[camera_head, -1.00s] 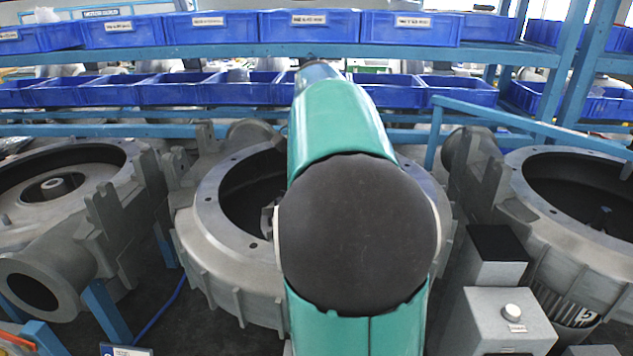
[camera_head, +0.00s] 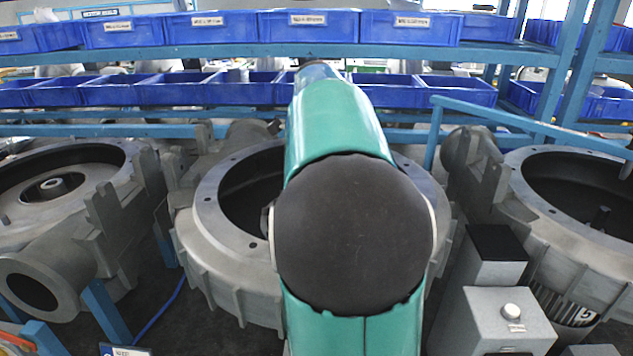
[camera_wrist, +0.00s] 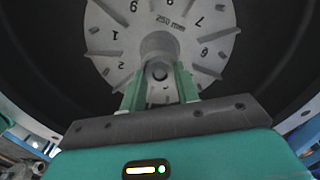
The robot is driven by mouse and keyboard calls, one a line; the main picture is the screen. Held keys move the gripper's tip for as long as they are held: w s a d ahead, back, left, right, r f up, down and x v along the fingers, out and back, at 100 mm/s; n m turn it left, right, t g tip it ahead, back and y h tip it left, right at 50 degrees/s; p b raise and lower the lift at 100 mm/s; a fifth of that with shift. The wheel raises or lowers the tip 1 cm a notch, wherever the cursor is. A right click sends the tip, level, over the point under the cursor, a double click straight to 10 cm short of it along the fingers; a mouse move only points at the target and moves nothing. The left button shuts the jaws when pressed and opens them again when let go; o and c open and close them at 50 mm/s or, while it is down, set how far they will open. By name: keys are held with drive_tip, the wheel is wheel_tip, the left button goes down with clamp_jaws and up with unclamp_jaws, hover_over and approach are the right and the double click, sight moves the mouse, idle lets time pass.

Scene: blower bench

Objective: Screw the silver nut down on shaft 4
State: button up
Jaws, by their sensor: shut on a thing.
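In the wrist view, my gripper (camera_wrist: 159,82) has its two green fingers closed on either side of a small silver nut (camera_wrist: 158,71) at the centre of a grey impeller disc (camera_wrist: 120,50). The nut shows as a pale ring with a dark middle, in line with the disc's hub. The shaft thread and the nut's seating are hidden, so I cannot tell how far down it sits. In the head view, my arm covers the gripper, the nut and much of the middle blower housing (camera_head: 205,240). No shaft number 4 is readable.
Other open blower housings stand at left (camera_head: 75,225) and right (camera_head: 530,230). A grey box with a button (camera_head: 495,320) stands front right. A rack of blue bins (camera_head: 210,28) runs along the back. In the wrist view, the dark housing wall (camera_wrist: 265,50) surrounds the disc.

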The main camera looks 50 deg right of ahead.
drive_tip(key=m, duration=0.3)
drive_tip(key=shift+w+m, duration=0.1)
drive_tip(key=shift+m, duration=0.3)
clamp_jaws()
drive_tip(key=m, duration=0.3)
drive_tip(key=shift+m, duration=0.4)
drive_tip(key=m, duration=0.7)
drive_tip(key=o, duration=0.8)
unclamp_jaws()
drive_tip(key=shift+f, duration=0.1)
